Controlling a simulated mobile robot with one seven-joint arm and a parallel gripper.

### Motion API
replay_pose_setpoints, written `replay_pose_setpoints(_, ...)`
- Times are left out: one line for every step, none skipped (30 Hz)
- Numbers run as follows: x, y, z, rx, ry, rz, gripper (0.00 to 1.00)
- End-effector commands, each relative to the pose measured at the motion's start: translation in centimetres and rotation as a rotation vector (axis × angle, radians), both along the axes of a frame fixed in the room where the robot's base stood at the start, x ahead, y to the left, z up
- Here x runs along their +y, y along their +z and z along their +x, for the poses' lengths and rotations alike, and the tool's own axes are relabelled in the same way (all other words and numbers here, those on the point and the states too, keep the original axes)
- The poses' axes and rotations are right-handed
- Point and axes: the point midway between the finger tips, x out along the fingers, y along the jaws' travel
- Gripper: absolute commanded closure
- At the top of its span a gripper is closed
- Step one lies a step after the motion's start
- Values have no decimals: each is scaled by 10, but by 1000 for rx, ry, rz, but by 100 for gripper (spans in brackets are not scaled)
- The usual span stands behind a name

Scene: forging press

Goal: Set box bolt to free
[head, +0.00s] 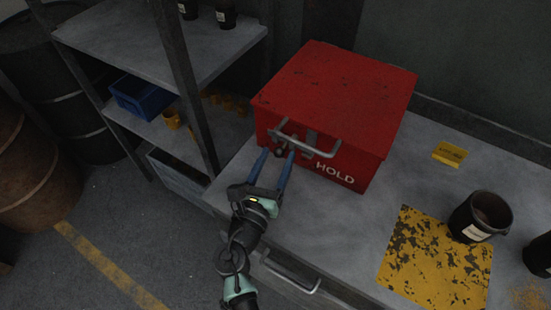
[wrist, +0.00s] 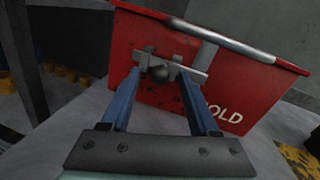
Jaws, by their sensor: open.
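The red box (head: 335,90) stands closed on the grey bench, with a grey handle (head: 306,137) across its front and the white word HOLD on the front's right part. The box bolt (wrist: 194,74) is a light grey bar with a dark round knob (wrist: 159,74) on the box front, left of HOLD. In the head view the bolt is partly hidden by the handle and my fingers. My gripper (head: 277,156) is open, its two blue fingers pointing at the box front. In the wrist view the knob appears between the fingertips; I cannot tell whether they touch it.
The handle spans just above the bolt. A drawer handle (head: 291,277) juts from the bench front below my gripper. A shelf rack (head: 160,55) stands close on the left. A dark pot (head: 480,217) and a worn yellow patch (head: 433,262) are on the bench right.

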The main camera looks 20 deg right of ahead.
Motion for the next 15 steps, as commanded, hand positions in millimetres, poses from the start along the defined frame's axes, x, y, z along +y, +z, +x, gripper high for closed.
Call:
replay_pose_setpoints(0, 0, 0, 0, 0, 0, 39)
replay_pose_setpoints(0, 0, 0, 0, 0, 0, 39)
replay_pose_setpoints(0, 0, 0, 0, 0, 0, 41)
replay_pose_setpoints(0, 0, 0, 0, 0, 0, 46)
replay_pose_setpoints(0, 0, 0, 0, 0, 0, 51)
replay_pose_setpoints(0, 0, 0, 0, 0, 0, 59)
replay_pose_setpoints(0, 0, 0, 0, 0, 0, 64)
replay_pose_setpoints(0, 0, 0, 0, 0, 0, 69)
replay_pose_setpoints(0, 0, 0, 0, 0, 0, 77)
replay_pose_setpoints(0, 0, 0, 0, 0, 0, 82)
replay_pose_setpoints(0, 0, 0, 0, 0, 0, 87)
replay_pose_setpoints(0, 0, 0, 0, 0, 0, 95)
replay_pose_setpoints(0, 0, 0, 0, 0, 0, 100)
replay_pose_setpoints(0, 0, 0, 0, 0, 0, 100)
replay_pose_setpoints(0, 0, 0, 0, 0, 0, 100)
